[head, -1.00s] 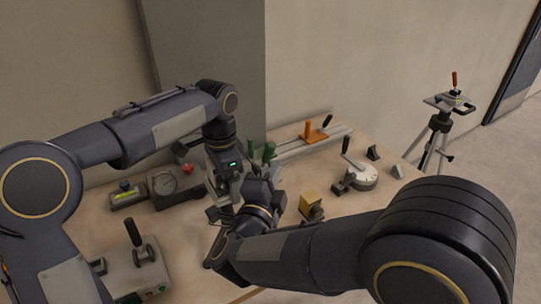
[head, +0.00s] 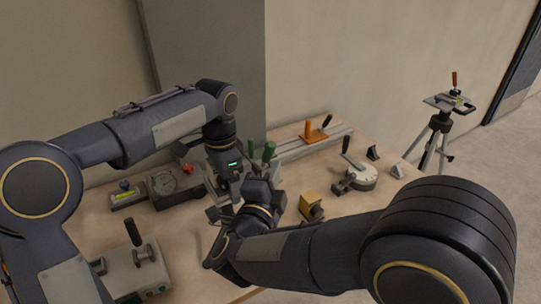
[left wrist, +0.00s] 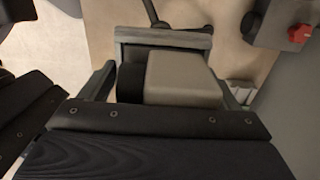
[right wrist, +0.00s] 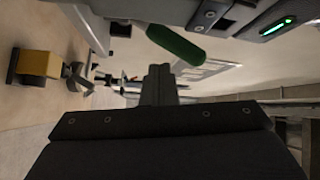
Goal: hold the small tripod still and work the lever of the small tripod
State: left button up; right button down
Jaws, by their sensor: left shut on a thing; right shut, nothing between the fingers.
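My right gripper (right wrist: 158,84) is shut and empty. One green handle (right wrist: 176,45) shows just beyond its fingertips in the right wrist view; I cannot tell whether they touch.
A floor tripod (head: 441,122) with an orange-handled clamp stands beyond the table. On the table are a gauge box (head: 175,186), a lever box (head: 137,270), a yellow block (head: 311,203), a round dial (head: 357,178) and a rail with an orange block (head: 308,131). The front right is hidden by my right arm.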

jog(key=shift+w+r, duration=0.1)
dwell(0.6)
jog(key=shift+w+a+r, duration=0.1)
jog(key=shift+w+a, duration=0.1)
